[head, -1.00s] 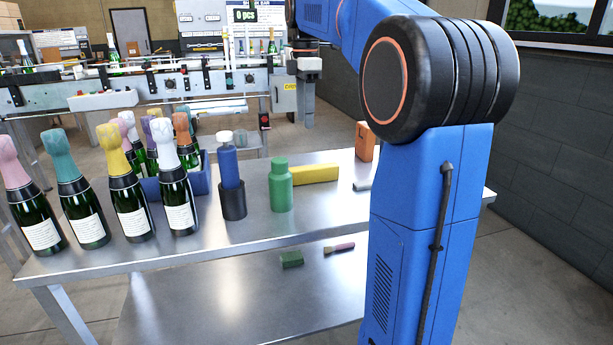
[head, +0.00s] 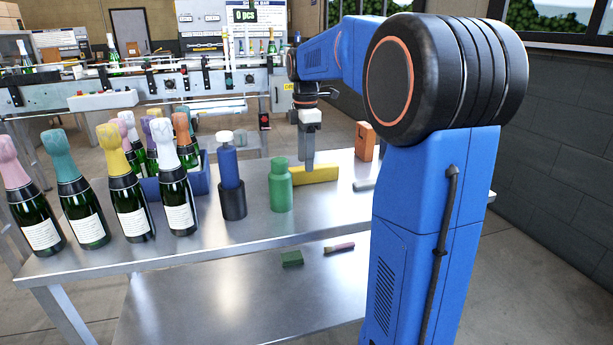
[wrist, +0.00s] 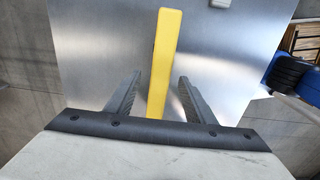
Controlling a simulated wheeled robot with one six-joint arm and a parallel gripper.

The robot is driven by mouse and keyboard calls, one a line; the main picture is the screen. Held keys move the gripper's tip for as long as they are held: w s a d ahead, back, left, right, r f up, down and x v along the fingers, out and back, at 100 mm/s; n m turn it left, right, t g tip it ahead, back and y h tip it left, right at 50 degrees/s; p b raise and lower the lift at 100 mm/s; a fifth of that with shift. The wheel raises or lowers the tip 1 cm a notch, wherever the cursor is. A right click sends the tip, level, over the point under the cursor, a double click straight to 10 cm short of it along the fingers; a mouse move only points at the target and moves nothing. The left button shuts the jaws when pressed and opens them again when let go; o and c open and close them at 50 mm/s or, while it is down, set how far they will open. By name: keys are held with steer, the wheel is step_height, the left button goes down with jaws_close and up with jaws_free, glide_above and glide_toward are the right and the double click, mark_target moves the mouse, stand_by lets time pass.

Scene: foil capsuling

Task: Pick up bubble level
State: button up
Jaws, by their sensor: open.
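The bubble level is a yellow bar (head: 314,174) lying on the metal table, behind and to the right of the green bottle. In the wrist view the yellow bar (wrist: 164,62) runs lengthwise between the two fingers, and its near end is hidden by the gripper body. My gripper (wrist: 154,88) is open, with a finger on each side of the bar and a gap on both sides. In the head view my gripper (head: 309,166) points down at the bar; whether its fingertips are level with the bar cannot be told.
Several foil-topped champagne bottles (head: 128,192) stand further left. An orange block (head: 366,141) and a small grey item (head: 364,185) lie to the right. The table front (head: 260,225) is clear.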

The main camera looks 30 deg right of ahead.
mark_target(306, 175)
steer(key=shift+d+f, duration=0.1)
steer(key=shift+f, duration=2.15)
jaws_close()
steer(key=shift+r, duration=0.1)
